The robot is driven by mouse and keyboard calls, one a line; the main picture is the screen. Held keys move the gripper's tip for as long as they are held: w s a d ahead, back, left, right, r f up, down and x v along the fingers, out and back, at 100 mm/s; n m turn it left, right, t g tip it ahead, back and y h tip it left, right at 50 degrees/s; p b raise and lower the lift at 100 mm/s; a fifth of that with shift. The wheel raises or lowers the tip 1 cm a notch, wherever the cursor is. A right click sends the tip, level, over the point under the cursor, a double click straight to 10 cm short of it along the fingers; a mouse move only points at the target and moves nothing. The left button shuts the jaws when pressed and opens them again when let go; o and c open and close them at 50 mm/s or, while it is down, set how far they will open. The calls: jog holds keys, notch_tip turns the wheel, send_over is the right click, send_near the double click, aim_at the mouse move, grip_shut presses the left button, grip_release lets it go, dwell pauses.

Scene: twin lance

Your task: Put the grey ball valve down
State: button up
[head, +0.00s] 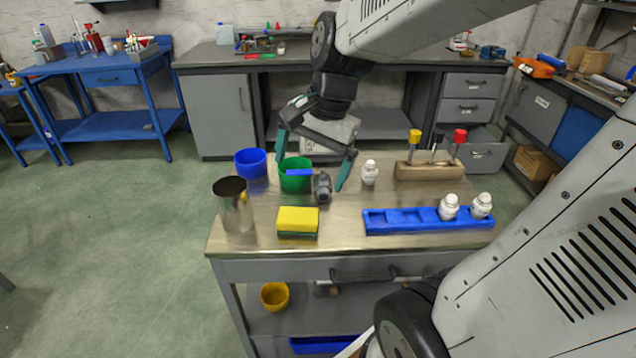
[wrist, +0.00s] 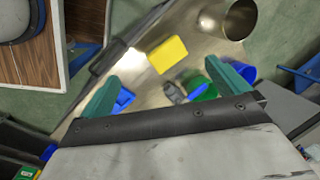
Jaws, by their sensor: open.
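The grey ball valve (head: 322,187), with what looks like a blue lever, is on the workbench top (head: 350,213), beside the green cup (head: 296,183). It also shows in the wrist view (wrist: 174,92), close to the green cup (wrist: 202,92). The blue lever partly overlaps the cup in the picture; I cannot tell if they touch. My gripper (head: 311,173) is open above the bench, with its teal fingers spread wide. In the head view the valve appears between the fingertips, with no finger visibly touching it. The open fingers also show in the wrist view (wrist: 160,76).
A blue cup (head: 250,163) and metal beaker (head: 236,210) stand left. A yellow sponge (head: 297,219) lies in front. A white bottle (head: 370,173), a blue rack (head: 405,222) with two bottles and a wooden tool block (head: 430,171) are right. Bare bench lies between sponge and rack.

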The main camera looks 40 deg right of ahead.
jog(key=w+d+f+m, duration=0.4)
jog(key=w+d+m, duration=0.2)
jog(key=w+m, duration=0.1)
jog(key=m+t, duration=0.2)
jog(key=m, duration=0.7)
send_over(325, 171)
jog(key=shift+y, duration=0.3)
jog(key=f, duration=0.6)
jog(key=shift+s+d+f, duration=0.1)
jog(key=shift+s+d, duration=0.2)
jog(key=shift+s, duration=0.1)
jog(key=shift+m, duration=0.6)
jog(key=x, duration=0.5)
jog(key=d+x, duration=0.1)
jog(key=x, duration=0.2)
jog(key=shift+s+f, duration=0.35)
jog(key=shift+f, duration=0.05)
jog(key=c, duration=1.1)
jog(key=shift+r, duration=0.1)
jog(key=shift+c, duration=0.2)
notch_tip(325, 171, up, 9)
jog(key=shift+r, duration=0.45)
